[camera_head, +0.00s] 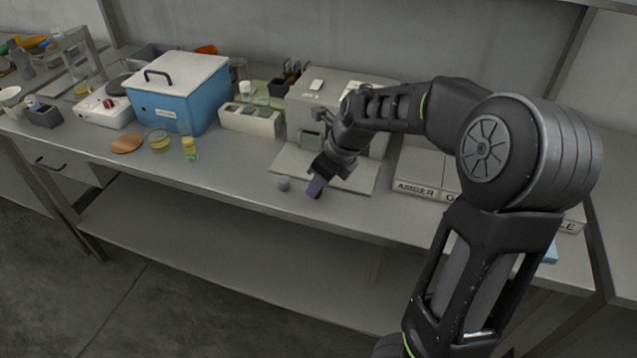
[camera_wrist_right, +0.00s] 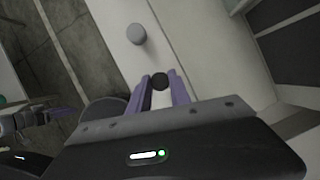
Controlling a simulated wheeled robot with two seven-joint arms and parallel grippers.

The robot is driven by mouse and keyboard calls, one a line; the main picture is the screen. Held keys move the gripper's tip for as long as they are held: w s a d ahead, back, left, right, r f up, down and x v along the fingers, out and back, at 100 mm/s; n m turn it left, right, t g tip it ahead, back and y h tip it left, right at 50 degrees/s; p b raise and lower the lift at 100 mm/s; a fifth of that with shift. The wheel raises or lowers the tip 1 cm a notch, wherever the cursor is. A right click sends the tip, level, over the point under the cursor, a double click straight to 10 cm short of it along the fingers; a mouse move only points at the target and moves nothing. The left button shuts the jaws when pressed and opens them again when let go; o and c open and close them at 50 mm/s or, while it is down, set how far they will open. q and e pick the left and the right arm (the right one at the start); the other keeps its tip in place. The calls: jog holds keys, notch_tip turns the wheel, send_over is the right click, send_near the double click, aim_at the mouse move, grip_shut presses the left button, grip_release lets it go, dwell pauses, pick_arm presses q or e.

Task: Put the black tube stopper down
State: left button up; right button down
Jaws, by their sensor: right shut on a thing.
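My right gripper (camera_head: 316,186) is low over the front of the bench, in front of the grey boxy instrument. Its purple fingers also show in the right wrist view (camera_wrist_right: 162,90). They are shut on the black tube stopper (camera_wrist_right: 160,80), whose round dark face shows between the fingertips. In the head view the stopper is hidden by the gripper. At the left of the right wrist view is a small, dark arm end with a purple tip, apparently my left gripper (camera_wrist_right: 52,122). Its opening is too small to tell.
The grey instrument (camera_head: 335,95) is behind. A labelled tray (camera_head: 416,190) lies to the right. Bare bench (camera_head: 235,170) is to the left.

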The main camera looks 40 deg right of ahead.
jog(key=c, duration=1.2)
grip_release()
jog(key=shift+f, duration=0.1)
jog(key=shift+r+p, duration=0.3)
jog(key=shift+r, duration=0.25)
jog(key=p+v, duration=0.2)
jog(key=v, duration=0.9)
jog(key=shift+s+r+p, duration=0.1)
jog(key=shift+p, duration=0.2)
